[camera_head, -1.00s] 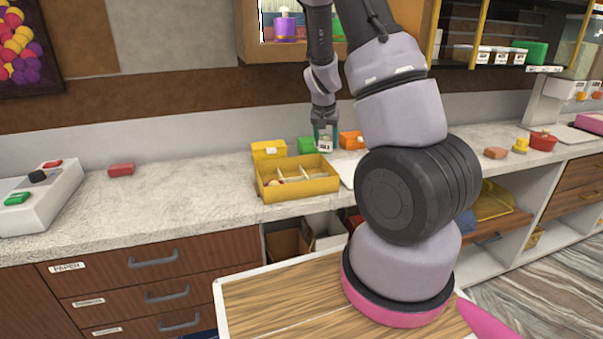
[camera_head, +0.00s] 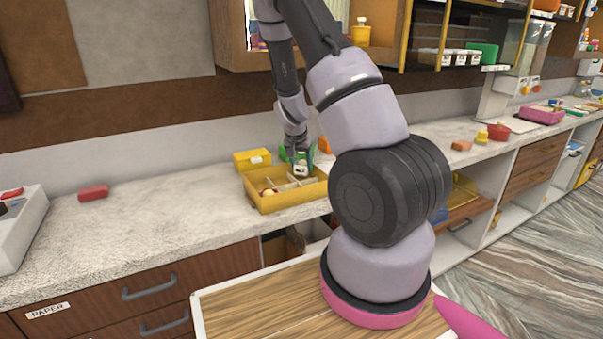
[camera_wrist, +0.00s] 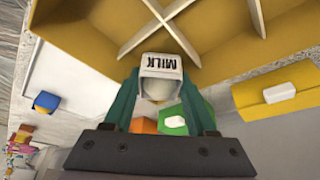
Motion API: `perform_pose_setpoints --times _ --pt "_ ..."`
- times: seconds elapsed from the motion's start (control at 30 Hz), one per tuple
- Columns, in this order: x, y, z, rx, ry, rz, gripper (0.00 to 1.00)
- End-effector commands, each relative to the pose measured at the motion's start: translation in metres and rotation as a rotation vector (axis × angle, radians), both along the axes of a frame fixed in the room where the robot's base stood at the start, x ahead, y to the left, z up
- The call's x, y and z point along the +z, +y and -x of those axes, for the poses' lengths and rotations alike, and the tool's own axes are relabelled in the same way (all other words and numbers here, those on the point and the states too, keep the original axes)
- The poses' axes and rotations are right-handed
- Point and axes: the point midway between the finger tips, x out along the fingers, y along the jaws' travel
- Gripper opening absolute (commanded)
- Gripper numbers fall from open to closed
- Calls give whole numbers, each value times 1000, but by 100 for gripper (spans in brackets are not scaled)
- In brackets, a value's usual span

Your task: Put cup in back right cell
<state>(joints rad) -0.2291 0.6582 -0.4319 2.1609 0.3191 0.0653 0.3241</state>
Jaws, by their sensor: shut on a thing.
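My gripper (camera_head: 300,163) is shut on a small pale cup (camera_wrist: 162,68) marked MILK, between its green fingers in the wrist view. The cup shows small in the head view (camera_head: 300,170), at the back right part of the yellow tray (camera_head: 285,204). The tray has pale crossed dividers, and its wall also shows in the wrist view (camera_wrist: 240,58). A small round pale and red item (camera_head: 268,192) lies in a left cell. I cannot tell whether the cup touches the tray floor.
Behind the tray stand a yellow box (camera_head: 252,160), a green box (camera_wrist: 186,120) and an orange box (camera_head: 324,145).

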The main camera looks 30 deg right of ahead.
Motion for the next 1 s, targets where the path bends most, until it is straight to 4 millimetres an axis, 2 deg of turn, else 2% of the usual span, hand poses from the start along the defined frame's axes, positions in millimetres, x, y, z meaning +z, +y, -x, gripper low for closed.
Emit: perform_pose_setpoints --times 0.17,0.53,0.57,0.6,0.87,1.0 --pt "-26 -1 1 -1 3 0 1" --pt "-30 0 0 0 1 1 1" --pt "-30 0 0 0 1 1 64" --pt "-30 0 0 0 1 1 69" --pt "-30 0 0 0 0 0 69" --pt "-22 2 1 1 -1 0 69"
